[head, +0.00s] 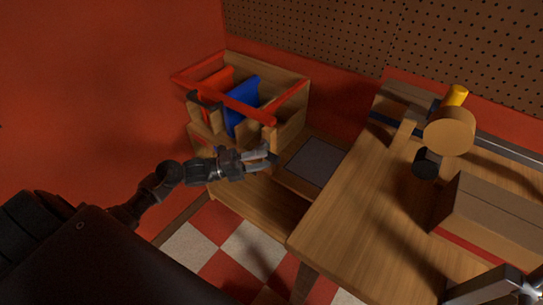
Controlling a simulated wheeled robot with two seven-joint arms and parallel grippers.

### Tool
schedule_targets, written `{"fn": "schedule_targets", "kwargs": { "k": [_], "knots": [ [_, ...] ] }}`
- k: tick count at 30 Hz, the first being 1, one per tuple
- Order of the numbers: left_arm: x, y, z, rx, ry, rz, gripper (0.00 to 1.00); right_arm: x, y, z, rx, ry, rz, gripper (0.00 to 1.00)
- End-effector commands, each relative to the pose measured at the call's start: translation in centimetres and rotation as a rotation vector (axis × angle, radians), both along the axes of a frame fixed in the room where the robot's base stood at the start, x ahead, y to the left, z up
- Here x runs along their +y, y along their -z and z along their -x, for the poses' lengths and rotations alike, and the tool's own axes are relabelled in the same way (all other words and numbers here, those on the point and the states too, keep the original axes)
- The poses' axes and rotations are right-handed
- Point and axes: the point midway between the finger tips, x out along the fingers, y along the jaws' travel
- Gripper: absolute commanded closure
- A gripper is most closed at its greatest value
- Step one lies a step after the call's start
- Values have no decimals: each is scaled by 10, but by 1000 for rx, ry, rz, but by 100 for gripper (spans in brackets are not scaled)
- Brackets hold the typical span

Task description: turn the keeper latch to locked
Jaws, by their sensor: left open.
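My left gripper (262,158) is in the middle of the head view, with its grey fingers apart and nothing seen between them. It is just in front of the lower front of a wooden box-like unit (288,112); I cannot tell whether it touches. The unit has red top rails (238,107), a blue panel (243,98) and an orange-red panel (217,84) inside. I cannot single out the keeper latch or its position; my gripper may hide part of that front. A dark part with a shiny end at the bottom right may be my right gripper (503,285).
A grey pad (316,162) lies right of the unit. A wooden table (350,220) fills the right side, with a mallet-like thing (449,131) and a long wooden box (492,215) on it. A pegboard (400,40) stands behind. Checkered floor (250,240) shows below.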

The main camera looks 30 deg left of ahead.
Motion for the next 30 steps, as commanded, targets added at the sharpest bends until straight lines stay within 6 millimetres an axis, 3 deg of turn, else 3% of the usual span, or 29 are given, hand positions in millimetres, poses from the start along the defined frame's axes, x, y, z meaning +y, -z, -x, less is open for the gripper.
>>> {"fn": "schedule_targets", "kwargs": {
  "k": [9, 19, 30],
  "knots": [
    [-28, -5, -21, -1, -1, 1, 53, -5, 12, 10, 9, -3, 7, 64],
    [-30, -5, -22, 1, -1, 0, 55, -6, 14, 11, 9, -4, 7, 64],
    [-30, -5, -22, 2, -1, -1, 100, -6, 14, 11, 9, -3, 7, 64]
  ]
}}
